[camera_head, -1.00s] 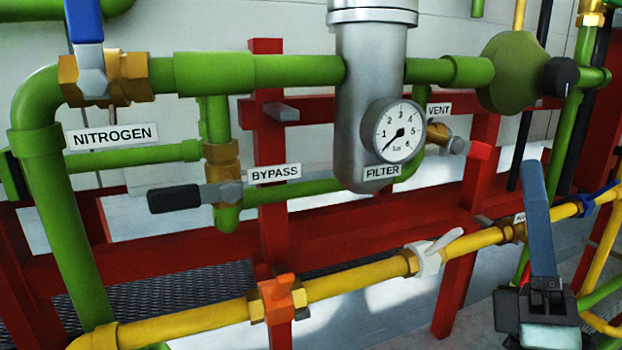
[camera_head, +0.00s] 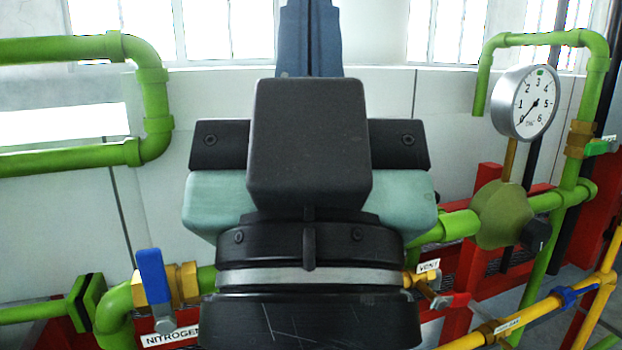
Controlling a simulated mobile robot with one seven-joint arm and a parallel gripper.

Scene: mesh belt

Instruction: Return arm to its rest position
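My gripper (camera_head: 310,40) stands upright in the middle of the head camera view, seen from close by. Its dark grey and teal body fills the centre. Its two blue-grey fingers point up and lie side by side with only a thin dark seam between them, so it looks shut. I see nothing held in it. The fingertips are near the top edge of the picture, in front of the wall and windows. The gripper is apart from the pipes, and it hides the filter and most of the middle pipework.
Green pipes run at left, with a blue-handled valve (camera_head: 152,277) above the NITROGEN label (camera_head: 172,334). At right are a round gauge (camera_head: 524,103), a green regulator (camera_head: 502,214) with a black knob, a yellow pipe (camera_head: 540,312) and a red frame (camera_head: 486,300).

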